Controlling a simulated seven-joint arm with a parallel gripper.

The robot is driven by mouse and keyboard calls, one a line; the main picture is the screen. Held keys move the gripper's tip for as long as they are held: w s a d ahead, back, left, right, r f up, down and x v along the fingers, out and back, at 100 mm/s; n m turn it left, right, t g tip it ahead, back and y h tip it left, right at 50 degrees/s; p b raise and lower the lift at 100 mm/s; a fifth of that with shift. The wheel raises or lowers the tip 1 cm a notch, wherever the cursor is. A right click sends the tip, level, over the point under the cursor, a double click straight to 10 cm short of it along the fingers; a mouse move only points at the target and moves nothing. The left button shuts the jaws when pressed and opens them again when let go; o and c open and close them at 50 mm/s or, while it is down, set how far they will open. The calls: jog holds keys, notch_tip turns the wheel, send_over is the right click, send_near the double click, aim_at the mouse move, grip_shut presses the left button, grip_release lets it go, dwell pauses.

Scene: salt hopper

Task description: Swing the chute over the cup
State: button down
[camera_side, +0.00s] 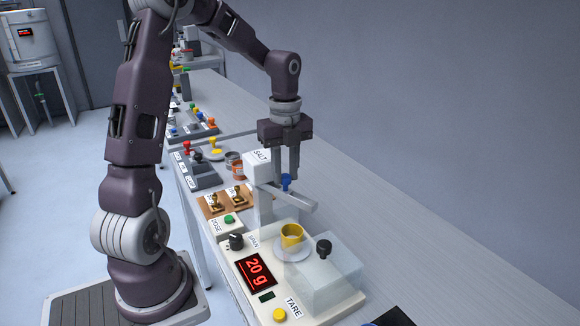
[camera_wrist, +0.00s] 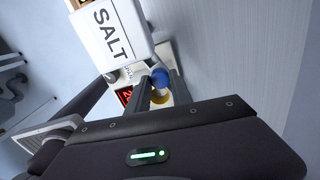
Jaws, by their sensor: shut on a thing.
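The salt hopper (camera_side: 258,168) is a white box labelled SALT on a pale post; it also shows in the wrist view (camera_wrist: 112,35). From it a grey chute (camera_side: 300,203) slopes down to the right, with a blue knob (camera_side: 286,187) on top. My gripper (camera_side: 287,178) points down and is shut on the blue knob, which also shows in the wrist view (camera_wrist: 160,77). The yellow cup (camera_side: 292,236) stands upright on a round pale pan. The chute's free end shows above and right of the cup in the side view; I cannot tell whether it is over it.
The scale's red display (camera_side: 256,271) reads 20 g. A clear box (camera_side: 322,272) with a black knob (camera_side: 324,247) stands right of the cup. A green DOSE button (camera_side: 229,219), a black dial (camera_side: 236,241) and a yellow TARE button (camera_side: 280,314) are nearby.

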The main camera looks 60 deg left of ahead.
jog(key=shift+s+d+m, duration=0.15)
jog(key=shift+s+m, duration=0.6)
jog(key=shift+m, duration=0.3)
jog(key=shift+s+d+m, duration=0.1)
jog(key=shift+s+m, duration=0.6)
jog(key=shift+m, duration=0.35)
jog(key=c, duration=1.1)
grip_release()
jog(key=shift+c, duration=0.2)
notch_tip(320, 180, up, 7)
jog(key=shift+r, duration=0.1)
